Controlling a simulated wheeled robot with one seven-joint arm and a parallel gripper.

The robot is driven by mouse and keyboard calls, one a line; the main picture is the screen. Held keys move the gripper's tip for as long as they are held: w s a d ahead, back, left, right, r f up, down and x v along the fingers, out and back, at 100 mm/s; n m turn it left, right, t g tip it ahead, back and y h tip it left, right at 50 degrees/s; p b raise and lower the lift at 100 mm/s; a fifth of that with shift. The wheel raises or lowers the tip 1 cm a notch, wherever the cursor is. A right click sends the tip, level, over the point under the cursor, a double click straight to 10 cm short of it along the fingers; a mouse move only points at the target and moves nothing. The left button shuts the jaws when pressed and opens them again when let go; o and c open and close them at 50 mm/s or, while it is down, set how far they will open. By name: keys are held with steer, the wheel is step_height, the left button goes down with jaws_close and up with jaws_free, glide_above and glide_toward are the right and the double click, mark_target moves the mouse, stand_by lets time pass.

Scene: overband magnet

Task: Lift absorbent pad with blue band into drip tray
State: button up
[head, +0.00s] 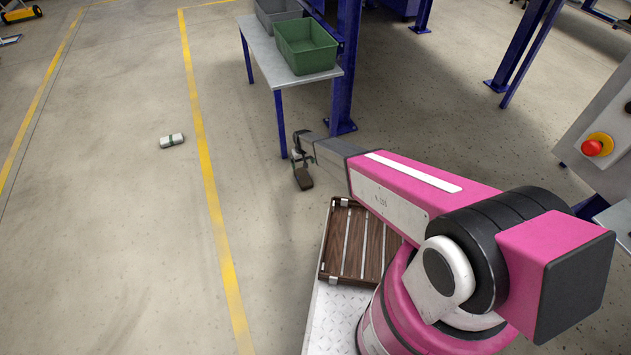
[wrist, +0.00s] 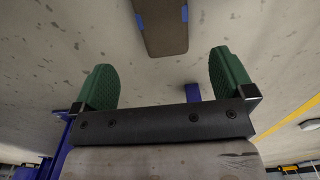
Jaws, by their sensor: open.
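A brown block-like piece with rounded corners (head: 303,179) shows just below my gripper (head: 299,157) in the head view. In the wrist view the brown piece (wrist: 162,28) lies beyond and between the green fingertips (wrist: 163,62), with blue at both its side edges. The fingers are open and apart from it; whether it is the pad with the blue band I cannot tell for sure. A small white pad-like bundle with a dark band (head: 172,141) lies on the floor at the left, away from my gripper. Which container is the drip tray is not clear.
A slatted brown wooden tray (head: 326,274) sits beside my arm's base. A table (head: 263,58) with a green bin (head: 305,58) and a grey bin (head: 262,18) stands behind, near a blue post (head: 346,75). A control panel (head: 604,122) is at right. The left floor is mostly clear.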

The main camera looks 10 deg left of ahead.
glide_above(303, 175)
step_height(303, 175, down, 4)
steer(key=shift+w+d+f, duration=0.15)
steer(key=shift+f, duration=0.1)
steer(key=shift+s+a+f, duration=0.1)
steer(key=shift+s+f, duration=0.05)
steer(key=shift+f, duration=1.4)
steer(key=shift+s+a+f, duration=0.1)
steer(key=shift+f, duration=1.45)
steer(key=c, duration=0.9)
